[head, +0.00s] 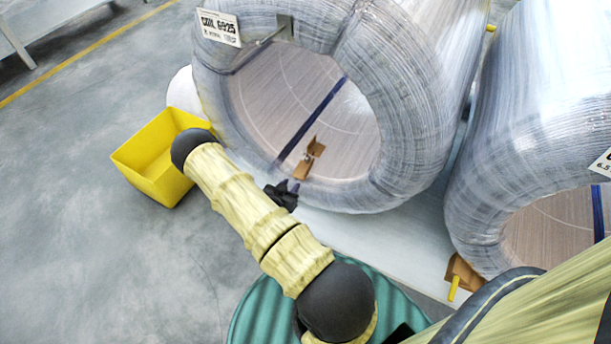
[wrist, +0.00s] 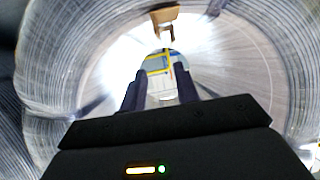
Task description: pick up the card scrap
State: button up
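The card scrap (head: 303,168) is a small brown folded piece inside the bore of the near wrapped coil (head: 420,95), beside a dark blue strap. In the wrist view the card scrap (wrist: 165,15) shows at the top, beyond my fingertips and apart from them. My gripper (head: 284,193) is at the front opening of the coil, partly behind my own arm in the head view. In the wrist view my gripper (wrist: 160,82) has its two dark fingers spread with nothing between them.
A yellow bin (head: 135,160) stands on the floor at the left. A second wrapped coil (head: 530,120) is at the right, with a brown block (head: 462,273) near its base. The coil's ringed wall surrounds my gripper closely in the wrist view. Grey floor (head: 80,110) is open at the left.

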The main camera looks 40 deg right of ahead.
jog(key=b, duration=0.6)
send_near(308, 167)
jog(key=x, duration=0.4)
jog(key=shift+w+d, duration=0.2)
jog(key=shift+w, duration=0.15)
jog(key=shift+w+d+r, duration=0.1)
jog(key=shift+w+d, duration=0.1)
jog(key=shift+d, duration=0.15)
jog(key=shift+d+f+b, duration=0.35)
jog(key=shift+f+b, duration=0.05)
jog(key=shift+f, duration=0.1)
jog(key=b+x, duration=0.1)
jog(key=x, duration=0.1)
jog(key=b+x, duration=0.2)
jog(key=shift+s+a+f, duration=0.1)
jog(key=shift+a+f, duration=0.1)
jog(key=shift+f, duration=0.2)
jog(key=shift+d+r, duration=0.1)
jog(key=shift+d, duration=0.15)
jog(key=shift+a, duration=0.1)
